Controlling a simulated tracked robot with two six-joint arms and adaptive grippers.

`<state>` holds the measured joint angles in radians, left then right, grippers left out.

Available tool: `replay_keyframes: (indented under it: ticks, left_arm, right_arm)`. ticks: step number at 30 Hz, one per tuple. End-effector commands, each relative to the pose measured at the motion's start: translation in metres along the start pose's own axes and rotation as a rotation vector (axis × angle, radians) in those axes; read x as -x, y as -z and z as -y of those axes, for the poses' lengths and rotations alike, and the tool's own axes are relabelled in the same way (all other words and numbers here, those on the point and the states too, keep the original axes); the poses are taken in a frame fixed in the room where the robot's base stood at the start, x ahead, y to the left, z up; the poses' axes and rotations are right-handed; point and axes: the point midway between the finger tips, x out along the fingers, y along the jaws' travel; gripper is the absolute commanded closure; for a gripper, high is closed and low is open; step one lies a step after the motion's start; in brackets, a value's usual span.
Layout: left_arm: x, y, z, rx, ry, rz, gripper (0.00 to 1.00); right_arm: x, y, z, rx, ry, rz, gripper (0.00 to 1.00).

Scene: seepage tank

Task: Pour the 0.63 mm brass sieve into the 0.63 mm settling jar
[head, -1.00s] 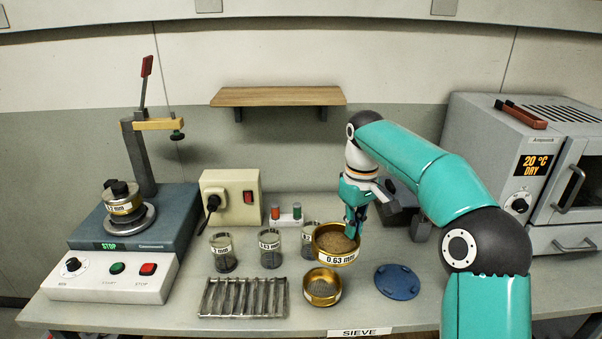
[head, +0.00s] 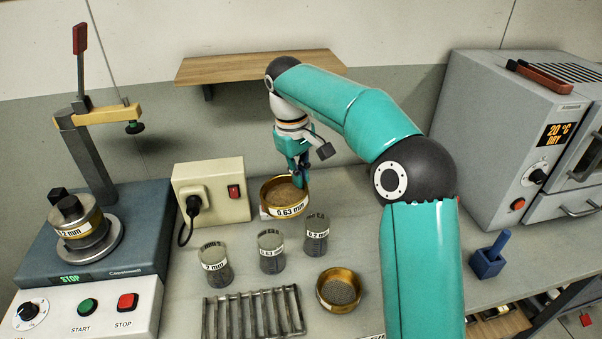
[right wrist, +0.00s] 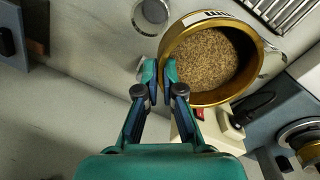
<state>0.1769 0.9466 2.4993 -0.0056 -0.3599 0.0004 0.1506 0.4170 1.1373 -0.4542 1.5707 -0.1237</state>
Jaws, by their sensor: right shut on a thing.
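The 0.63 mm brass sieve (head: 264,206) is level, with its label facing the head camera and brown sand inside. My right gripper (head: 298,172) is shut on its rim, and the sieve appears raised off the bench. In the right wrist view the fingertips (right wrist: 160,75) pinch the wall of the brass sieve (right wrist: 172,48), with the sand spread inside. The 0.63 mm settling jar (head: 271,253) is a clear glass with dark contents, standing in front of the sieve in the head view. My left gripper is not in view.
The 2 mm jar (head: 216,265) and 0.2 mm jar (head: 316,236) flank the 0.63 mm jar. A smaller brass sieve (head: 338,291) and a metal rack (head: 254,314) are in front. A socket box (head: 211,190) stands left of the held sieve.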

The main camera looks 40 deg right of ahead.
Motion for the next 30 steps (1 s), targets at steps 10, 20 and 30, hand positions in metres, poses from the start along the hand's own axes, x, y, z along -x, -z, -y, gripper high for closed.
replay_keyframes:
  ticks: [10,20,30]
  left_arm:
    - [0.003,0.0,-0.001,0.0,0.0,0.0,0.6]
    - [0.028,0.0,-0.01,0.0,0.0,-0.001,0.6]
    - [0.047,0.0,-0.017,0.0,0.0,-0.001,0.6]
  right_arm:
    - [0.007,0.005,0.018,-0.009,-0.413,0.181,1.0]
    - [0.004,0.014,0.037,-0.013,-0.655,0.283,1.0]
    - [0.001,0.021,0.052,-0.017,-0.844,0.363,1.0]
